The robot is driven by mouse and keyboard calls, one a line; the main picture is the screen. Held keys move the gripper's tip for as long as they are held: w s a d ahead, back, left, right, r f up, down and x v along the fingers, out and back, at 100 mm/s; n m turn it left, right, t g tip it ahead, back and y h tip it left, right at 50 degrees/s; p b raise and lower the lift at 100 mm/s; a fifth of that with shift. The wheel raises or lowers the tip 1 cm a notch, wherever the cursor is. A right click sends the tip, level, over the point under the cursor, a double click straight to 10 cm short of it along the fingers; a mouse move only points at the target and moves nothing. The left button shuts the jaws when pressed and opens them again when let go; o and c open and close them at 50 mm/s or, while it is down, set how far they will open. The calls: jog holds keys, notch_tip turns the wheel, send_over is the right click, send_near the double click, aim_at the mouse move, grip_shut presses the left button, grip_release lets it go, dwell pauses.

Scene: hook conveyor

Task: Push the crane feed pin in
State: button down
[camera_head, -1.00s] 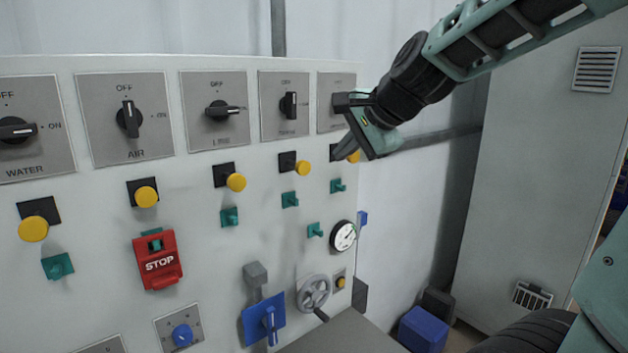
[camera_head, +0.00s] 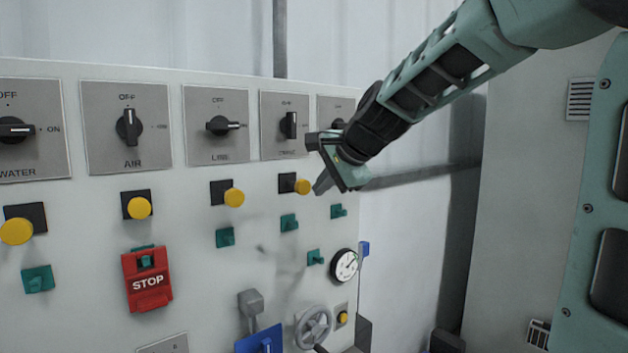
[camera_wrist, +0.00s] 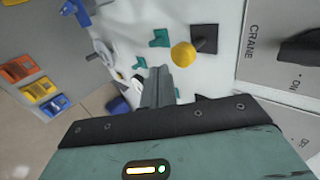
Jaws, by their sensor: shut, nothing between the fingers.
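The crane feed pin is a yellow round knob (camera_head: 302,187) standing out from a black square base (camera_head: 287,183), below the fourth dial plate. In the wrist view the yellow pin (camera_wrist: 183,55) lies beside the plate lettered CRANE (camera_wrist: 262,45). My gripper (camera_head: 320,187) is shut and empty, its tip just right of the pin in the head view. In the wrist view the shut fingers (camera_wrist: 156,90) point at the panel, with the pin above and right of them. They appear apart from the pin; the exact depth gap is hard to judge.
Other yellow pins, such as the line one (camera_head: 234,198), sit in the same row. Green pegs (camera_head: 289,222), a red STOP cover (camera_head: 148,283), a gauge (camera_head: 344,265) and a handwheel (camera_head: 313,326) are lower. The fifth column's pin is hidden behind my gripper.

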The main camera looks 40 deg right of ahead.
aim_at(305, 192)
jog(key=shift+w+r+p, duration=0.1)
jog(key=shift+w+p, duration=0.45)
jog(key=shift+w, duration=0.95)
jog(key=shift+w+a+p, duration=0.1)
jog(key=shift+w+p, duration=0.85)
jog(key=shift+w, duration=0.8)
